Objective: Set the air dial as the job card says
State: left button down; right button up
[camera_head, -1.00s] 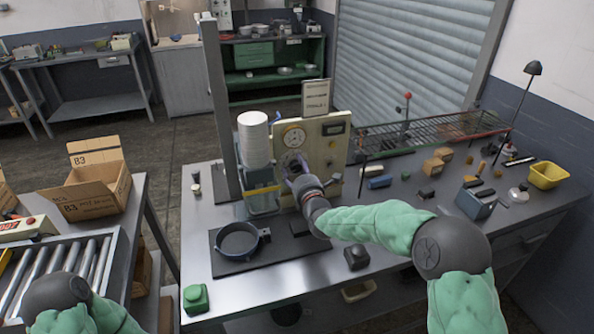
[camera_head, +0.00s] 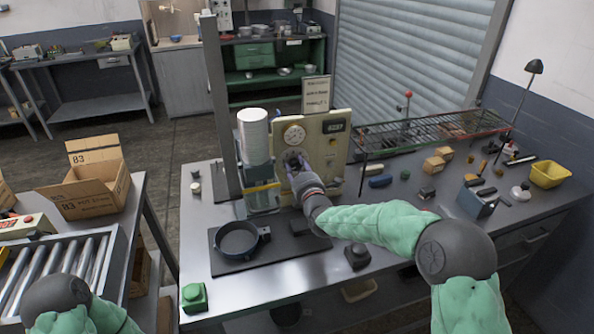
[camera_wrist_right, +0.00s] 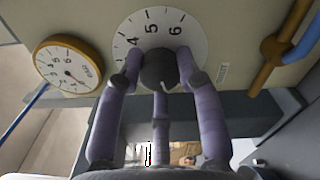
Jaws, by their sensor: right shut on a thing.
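The control panel (camera_head: 328,152) is a cream box on the bench. The air dial (camera_wrist_right: 143,27) is a white disc; the numbers 4, 5 and 6 show along its far edge in the right wrist view. Its dark round knob (camera_wrist_right: 159,70) has a short white pointer mark on the near side. My right gripper (camera_wrist_right: 160,78) is shut on the knob, with its purple fingers around it; it also shows at the panel in the head view (camera_head: 295,164). The job card (camera_head: 316,94) stands above the panel; its small text cannot be read. My left gripper is out of view.
A round gauge (camera_wrist_right: 68,64) sits beside the dial, and an orange-brown pipe (camera_wrist_right: 283,52) runs on the other side. A black pan (camera_head: 238,240) lies in front on a dark mat.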

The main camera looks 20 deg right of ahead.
jog(key=m+b, duration=0.2)
jog(key=m, duration=0.2)
jog(key=shift+f+m, duration=0.15)
jog(key=shift+m, duration=0.15)
jog(key=m+b, duration=0.2)
jog(key=m, duration=0.2)
jog(key=shift+m, duration=0.3)
jog(key=m+b, duration=0.1)
jog(key=m, duration=0.2)
jog(key=shift+m+b, duration=0.3)
jog(key=shift+b, duration=0.05)
jog(key=m+b, duration=0.2)
jog(key=m, duration=0.2)
jog(key=shift+m, duration=0.3)
jog(key=m+b, duration=0.1)
jog(key=m, duration=0.1)
jog(key=shift+m, duration=0.3)
jog(key=shift+m+b, duration=0.5)
jog(key=shift+m, duration=0.4)
jog(key=m, duration=0.2)
jog(key=shift+m, duration=2.5)
